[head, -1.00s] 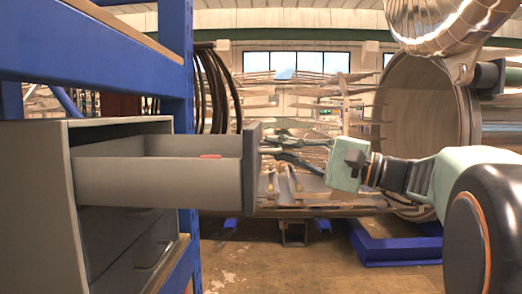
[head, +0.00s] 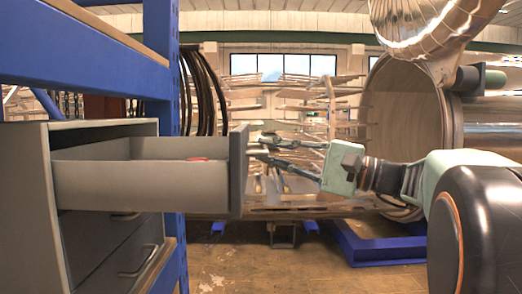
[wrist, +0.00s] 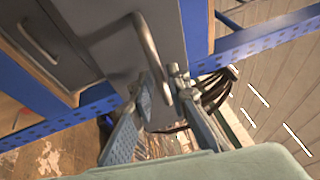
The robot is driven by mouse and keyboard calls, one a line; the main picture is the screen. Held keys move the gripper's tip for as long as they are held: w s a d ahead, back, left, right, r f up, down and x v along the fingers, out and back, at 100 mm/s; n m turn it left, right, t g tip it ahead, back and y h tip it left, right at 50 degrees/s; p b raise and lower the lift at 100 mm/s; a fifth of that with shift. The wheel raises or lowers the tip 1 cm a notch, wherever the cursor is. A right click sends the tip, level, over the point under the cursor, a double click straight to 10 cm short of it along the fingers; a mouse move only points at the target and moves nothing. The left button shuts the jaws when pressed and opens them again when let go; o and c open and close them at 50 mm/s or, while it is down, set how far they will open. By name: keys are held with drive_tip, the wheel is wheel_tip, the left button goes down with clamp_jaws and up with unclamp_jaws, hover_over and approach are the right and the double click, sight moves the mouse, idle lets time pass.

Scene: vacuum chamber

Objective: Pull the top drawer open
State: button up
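The top drawer (head: 145,187) of a grey cabinet stands well out to the right in the head view, with part of its inside showing. Its front panel (head: 238,170) faces my arm. My gripper (head: 258,148) is at the outer side of this panel. In the wrist view the drawer's bar handle (wrist: 151,45) runs down between the two fingers of my gripper (wrist: 161,76). The fingertips lie close on either side of the handle's lower end and look shut on it. The handle is hidden in the head view.
A small red thing (head: 197,159) lies in the drawer. Lower drawers (head: 110,250) are shut below. A blue rack post (head: 160,70) stands by the cabinet (head: 28,200). A large metal chamber (head: 440,100) is behind my arm at right. The floor (head: 240,272) below is clear.

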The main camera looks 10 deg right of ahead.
drive_tip(key=v, duration=1)
drive_tip(key=shift+d, duration=0.2)
